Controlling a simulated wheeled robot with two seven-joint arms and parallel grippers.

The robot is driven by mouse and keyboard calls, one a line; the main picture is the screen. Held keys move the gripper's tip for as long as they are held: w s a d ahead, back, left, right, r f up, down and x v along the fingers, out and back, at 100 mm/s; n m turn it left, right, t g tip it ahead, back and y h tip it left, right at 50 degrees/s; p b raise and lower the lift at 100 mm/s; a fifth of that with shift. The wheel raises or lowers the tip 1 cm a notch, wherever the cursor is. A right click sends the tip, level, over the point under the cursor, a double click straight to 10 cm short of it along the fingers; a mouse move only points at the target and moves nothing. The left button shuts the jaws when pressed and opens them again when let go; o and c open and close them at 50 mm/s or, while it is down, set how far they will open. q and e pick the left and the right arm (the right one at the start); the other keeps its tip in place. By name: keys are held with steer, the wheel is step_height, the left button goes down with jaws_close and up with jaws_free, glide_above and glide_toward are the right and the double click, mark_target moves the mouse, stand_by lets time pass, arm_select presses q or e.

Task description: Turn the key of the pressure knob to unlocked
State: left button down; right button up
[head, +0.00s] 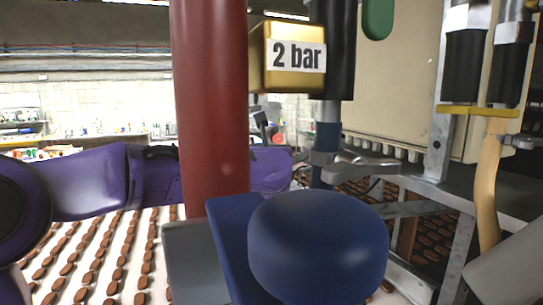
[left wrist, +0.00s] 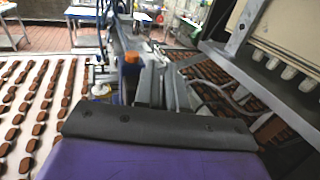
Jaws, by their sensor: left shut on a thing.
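My left arm comes in from the left, passes behind a thick red pipe (head: 210,110), and ends in my left gripper (head: 352,167). The gripper's grey metal fingers are beside a dark blue post (head: 325,145) under a black cylinder. In the left wrist view the fingers (left wrist: 158,70) reach forward, close together, near an orange part (left wrist: 131,58). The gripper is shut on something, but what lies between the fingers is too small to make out. A gold block (head: 293,56) marked "2 bar" is beside the black cylinder. I cannot pick out the key. My right gripper is not in view.
A large rounded blue part (head: 318,248) fills the lower middle foreground. A beige cabinet (head: 400,90) and metal frame (head: 445,130) stand at the right. A white conveyor with rows of brown biscuits (head: 100,250) runs below my left arm.

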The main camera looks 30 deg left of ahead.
arm_select(q)
steer(key=n+g+y, duration=0.1)
steer(key=n+y, duration=0.1)
steer(key=g+y+b, duration=0.1)
steer(key=shift+s+a+f+n+g+y, duration=0.1)
steer(key=shift+f+n+g+y, duration=0.2)
steer(key=shift+n+y, duration=0.1)
steer(key=n+g+y, duration=0.2)
steer(key=g, duration=0.1)
steer(key=shift+s+a+r+n+y, duration=0.15)
steer(key=shift+s+n+y, duration=0.05)
steer(key=shift+n+y, duration=0.2)
steer(key=n+g+y, duration=0.1)
steer(key=n+g, duration=0.1)
steer(key=g, duration=0.1)
steer(key=shift+s+a+r+g+y+p, duration=0.1)
steer(key=shift+s+r+g+y+p, duration=0.1)
steer(key=shift+g+y+p, duration=0.15)
steer(key=shift+s+a+f+n+g+y+p, duration=0.15)
steer(key=shift+n+g+y+p, duration=0.3)
steer(key=shift+n+g, duration=0.5)
steer(key=shift+s+d+r+n+g+y+p, duration=0.1)
steer(key=shift+s+n+g+y+p, duration=0.1)
steer(key=shift+n+g+p, duration=0.7)
steer(key=shift+f+g, duration=0.1)
steer(key=shift+g, duration=0.5)
steer(key=c, duration=1.3)
jaws_free()
